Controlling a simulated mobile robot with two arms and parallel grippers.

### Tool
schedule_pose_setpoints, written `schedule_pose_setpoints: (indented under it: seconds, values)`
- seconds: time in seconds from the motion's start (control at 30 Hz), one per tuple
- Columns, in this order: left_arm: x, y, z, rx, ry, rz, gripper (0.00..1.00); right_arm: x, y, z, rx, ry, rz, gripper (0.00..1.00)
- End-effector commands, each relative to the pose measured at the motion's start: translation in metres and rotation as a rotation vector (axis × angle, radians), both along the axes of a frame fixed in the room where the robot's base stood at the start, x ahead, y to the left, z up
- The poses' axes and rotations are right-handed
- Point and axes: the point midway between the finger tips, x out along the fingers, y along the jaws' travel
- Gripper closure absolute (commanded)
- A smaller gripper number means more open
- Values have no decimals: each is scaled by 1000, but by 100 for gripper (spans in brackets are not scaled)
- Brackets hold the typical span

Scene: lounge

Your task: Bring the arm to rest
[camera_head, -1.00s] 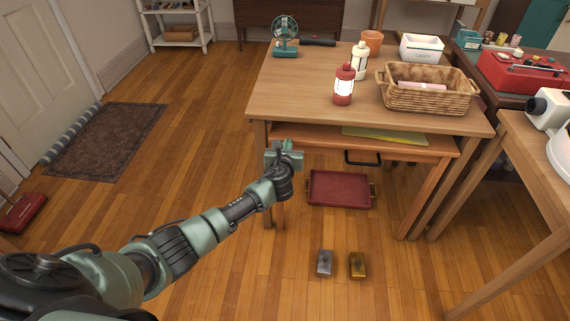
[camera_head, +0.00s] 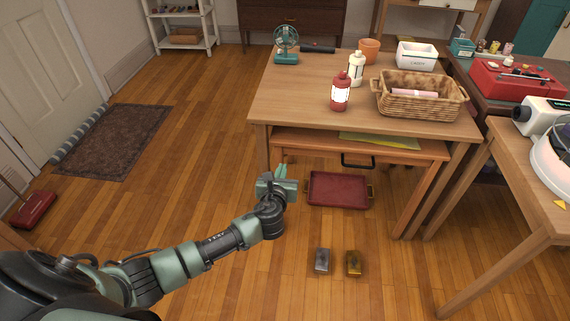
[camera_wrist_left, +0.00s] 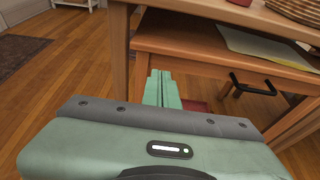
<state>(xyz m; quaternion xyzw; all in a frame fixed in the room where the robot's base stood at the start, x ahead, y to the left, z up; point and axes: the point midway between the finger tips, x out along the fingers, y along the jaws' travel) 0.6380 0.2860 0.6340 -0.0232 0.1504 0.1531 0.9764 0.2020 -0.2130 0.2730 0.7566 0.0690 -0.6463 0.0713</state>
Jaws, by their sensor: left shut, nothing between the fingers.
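My left arm reaches in from the lower left of the head view. Its green gripper (camera_head: 277,184) is in front of the wooden table's left front leg, below the tabletop. In the left wrist view the two green fingers (camera_wrist_left: 161,90) are together with nothing between them. The left gripper is shut and empty. My right gripper is not in view.
The wooden table (camera_head: 300,105) carries a fan (camera_head: 286,45), a red bottle (camera_head: 341,92), a white bottle (camera_head: 356,68) and a wicker basket (camera_head: 420,97). A red tray (camera_head: 338,190) and two small blocks (camera_head: 353,263) lie on the floor.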

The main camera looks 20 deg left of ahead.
Motion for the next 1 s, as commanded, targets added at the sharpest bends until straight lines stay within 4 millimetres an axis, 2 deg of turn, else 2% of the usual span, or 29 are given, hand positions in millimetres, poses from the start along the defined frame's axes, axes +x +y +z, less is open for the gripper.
schedule_pose_setpoints:
  seconds: [0.23,0.37,0.47,0.53,0.6,0.7,0.8,1.0]
  values:
    - [-7,-3,-1,-29,0,10,100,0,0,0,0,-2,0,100]
    - [-36,-15,-13,-267,0,114,100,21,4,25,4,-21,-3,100]
    - [-81,-29,-27,-626,2,305,100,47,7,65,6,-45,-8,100]
    - [-122,-38,-37,-912,4,496,100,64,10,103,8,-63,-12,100]
    - [-164,-46,-42,-1172,0,705,100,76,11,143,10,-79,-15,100]
    - [-212,-55,-45,-1443,-14,971,100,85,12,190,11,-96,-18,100]
    - [-248,-61,-42,-1616,-35,1181,100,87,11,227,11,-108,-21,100]
    - [-302,-70,-33,-1827,-81,1513,100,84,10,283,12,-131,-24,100]
